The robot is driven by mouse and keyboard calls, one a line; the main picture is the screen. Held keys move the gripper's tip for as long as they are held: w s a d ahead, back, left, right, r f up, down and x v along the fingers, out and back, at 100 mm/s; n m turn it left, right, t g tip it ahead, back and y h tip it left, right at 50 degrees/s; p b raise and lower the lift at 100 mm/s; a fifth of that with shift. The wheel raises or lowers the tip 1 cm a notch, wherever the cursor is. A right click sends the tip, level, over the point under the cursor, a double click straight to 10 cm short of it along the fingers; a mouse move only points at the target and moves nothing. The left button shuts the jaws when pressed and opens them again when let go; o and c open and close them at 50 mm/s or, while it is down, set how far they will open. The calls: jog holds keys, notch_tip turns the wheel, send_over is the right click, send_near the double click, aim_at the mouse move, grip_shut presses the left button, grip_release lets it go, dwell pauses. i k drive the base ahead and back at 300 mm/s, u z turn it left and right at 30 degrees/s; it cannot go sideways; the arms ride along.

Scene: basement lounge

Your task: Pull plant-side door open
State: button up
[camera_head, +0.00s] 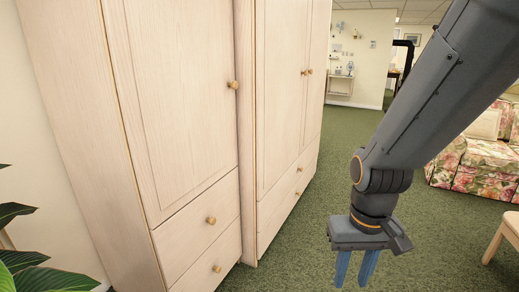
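The plant-side door (178,95) is the pale wood wardrobe door at the left, nearest the plant, and it appears shut. Its round wooden knob (233,85) sits near the door's right edge. The plant (35,272) shows as dark green leaves at the lower left. My gripper (355,270) points down over the green carpet, to the right of the wardrobe and well apart from the knob. Its two blue fingers show a gap between them with nothing visible in it. The fingertips lie near the bottom of the view.
A second wardrobe section (283,80) with two knobs stands right of the door. Drawers (195,235) with knobs lie below. A floral sofa (480,165) and a wooden chair or table part (505,235) are at the right. Green carpet (300,235) is clear between.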

aim_at(281, 25)
jog(key=z, duration=0.1)
jog(key=i, duration=0.65)
jog(key=z, duration=1.05)
jog(key=i, duration=2.55)
jog(key=u, duration=0.85)
